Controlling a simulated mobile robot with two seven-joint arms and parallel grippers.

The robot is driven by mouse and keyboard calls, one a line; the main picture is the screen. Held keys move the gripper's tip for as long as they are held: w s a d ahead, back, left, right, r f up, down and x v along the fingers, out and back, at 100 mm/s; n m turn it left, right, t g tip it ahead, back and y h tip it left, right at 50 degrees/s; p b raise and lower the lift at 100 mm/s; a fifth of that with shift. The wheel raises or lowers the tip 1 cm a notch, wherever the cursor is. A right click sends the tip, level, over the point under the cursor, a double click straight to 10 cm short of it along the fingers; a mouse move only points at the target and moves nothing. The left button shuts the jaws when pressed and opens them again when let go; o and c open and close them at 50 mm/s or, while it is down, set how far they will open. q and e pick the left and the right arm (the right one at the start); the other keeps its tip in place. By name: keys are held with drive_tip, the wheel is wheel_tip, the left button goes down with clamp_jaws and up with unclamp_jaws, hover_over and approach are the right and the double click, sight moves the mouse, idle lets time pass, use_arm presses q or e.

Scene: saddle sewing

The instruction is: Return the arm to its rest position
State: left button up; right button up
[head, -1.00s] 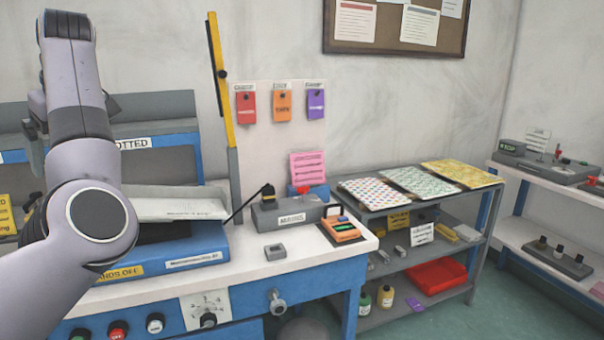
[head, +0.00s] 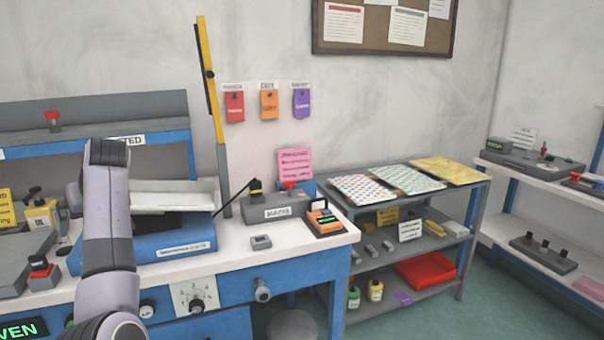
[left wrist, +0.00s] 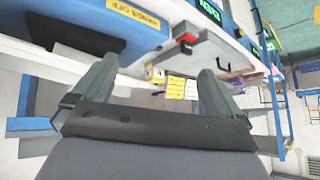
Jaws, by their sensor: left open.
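My left arm (head: 108,215) comes in from the lower left of the head view and stands in front of the workbench. Its gripper is mostly hidden behind the arm there. In the left wrist view my left gripper (left wrist: 158,82) is open, with its two fingers apart and nothing between them. The bench's blue machine (left wrist: 130,35) with a yellow label lies beyond the fingers in that view. My right gripper is in neither view.
The workbench (head: 240,262) carries a blue box (head: 180,240), a grey device (head: 280,207) and an orange-topped device (head: 323,218). A yellow lever (head: 207,75) stands upright at the back. A grey shelf (head: 400,283) with patterned sheets stands to the right.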

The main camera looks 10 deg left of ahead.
use_arm(q)
drive_tip(key=s+d+f+m+t, duration=0.2)
drive_tip(key=d+f+m, duration=0.1)
drive_tip(key=f, duration=0.6)
drive_tip(key=s+d+f+m+t+h, duration=0.1)
drive_tip(key=d+f+m+t, duration=0.15)
drive_tip(key=f, duration=0.55)
drive_tip(key=s+d+f+m+t, duration=0.2)
drive_tip(key=d+f+m, duration=0.15)
drive_tip(key=f, duration=0.55)
drive_tip(key=s+d+f+m+h, duration=0.2)
drive_tip(key=s+d+f+h, duration=0.2)
drive_tip(key=s+d, duration=0.6)
drive_tip(key=s+d+f+m+t+h, duration=0.1)
drive_tip(key=s+d+f+h, duration=0.3)
drive_tip(key=s+d, duration=0.6)
wheel_tip(320, 180, down, 2)
drive_tip(key=s+m, duration=0.1)
drive_tip(key=s, duration=0.1)
drive_tip(key=shift+s+d+m+h, duration=0.15)
drive_tip(key=shift+s+m+h, duration=0.15)
drive_tip(key=shift+s, duration=0.1)
